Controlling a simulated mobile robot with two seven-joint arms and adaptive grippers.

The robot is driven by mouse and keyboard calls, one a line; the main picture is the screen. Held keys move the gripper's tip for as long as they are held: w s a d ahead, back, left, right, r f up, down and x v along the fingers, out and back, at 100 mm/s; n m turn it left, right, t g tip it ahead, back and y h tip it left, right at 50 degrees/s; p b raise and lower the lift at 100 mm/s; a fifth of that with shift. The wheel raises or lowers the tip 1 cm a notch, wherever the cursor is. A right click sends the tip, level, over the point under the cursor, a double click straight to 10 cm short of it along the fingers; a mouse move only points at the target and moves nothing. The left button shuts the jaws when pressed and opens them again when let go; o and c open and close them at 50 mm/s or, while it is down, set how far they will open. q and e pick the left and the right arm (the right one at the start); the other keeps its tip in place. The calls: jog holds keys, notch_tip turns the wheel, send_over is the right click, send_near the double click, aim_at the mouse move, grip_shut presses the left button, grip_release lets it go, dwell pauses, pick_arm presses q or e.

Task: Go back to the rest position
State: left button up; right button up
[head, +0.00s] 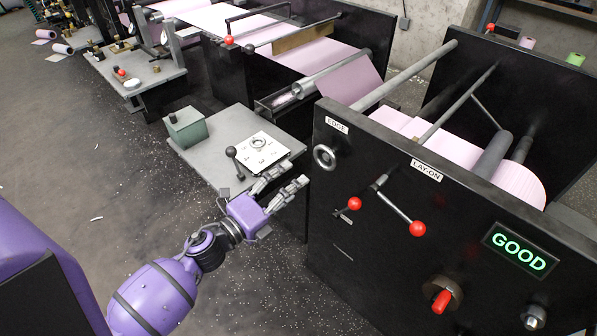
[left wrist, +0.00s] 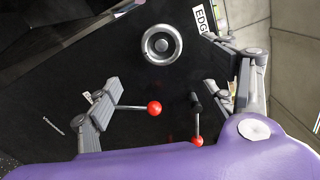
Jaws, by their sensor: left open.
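My left gripper (head: 284,189) reaches in from the lower left in the head view on a purple arm. Its grey fingers are apart and hold nothing. In the head view it is in front of the small grey side table and left of the black machine panel (head: 420,240). In the left wrist view the open fingers of the left gripper (left wrist: 170,95) stand to both sides, with red-knobbed levers (left wrist: 154,108) and a round silver handwheel (left wrist: 162,45) showing between and above them. My right gripper is not in view.
The panel carries a lit GOOD display (head: 520,251), a red-knobbed lever (head: 417,229) and a red handle (head: 441,301). A grey side table (head: 205,160) holds a green box (head: 187,128) and a white plate with a black-knobbed lever. Grey floor at left is mostly clear, with small white scraps.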

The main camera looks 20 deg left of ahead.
pick_arm(q)
jog(key=s+a+f+n+g+y+p, duration=0.2)
jog(key=s+f+n+g+y+p, duration=0.3)
jog(key=s+f+n, duration=0.8)
jog(key=s+d+n+g+p, duration=0.1)
jog(key=s+n, duration=0.4)
jog(key=s, duration=0.5)
jog(key=s+d+n+g+p, duration=0.2)
jog(key=s+d+n, duration=0.3)
jog(key=s, duration=0.5)
jog(key=shift+s+d+n+y+p, duration=0.15)
jog(key=shift+s+n+y+p, duration=0.25)
jog(key=shift+p, duration=0.3)
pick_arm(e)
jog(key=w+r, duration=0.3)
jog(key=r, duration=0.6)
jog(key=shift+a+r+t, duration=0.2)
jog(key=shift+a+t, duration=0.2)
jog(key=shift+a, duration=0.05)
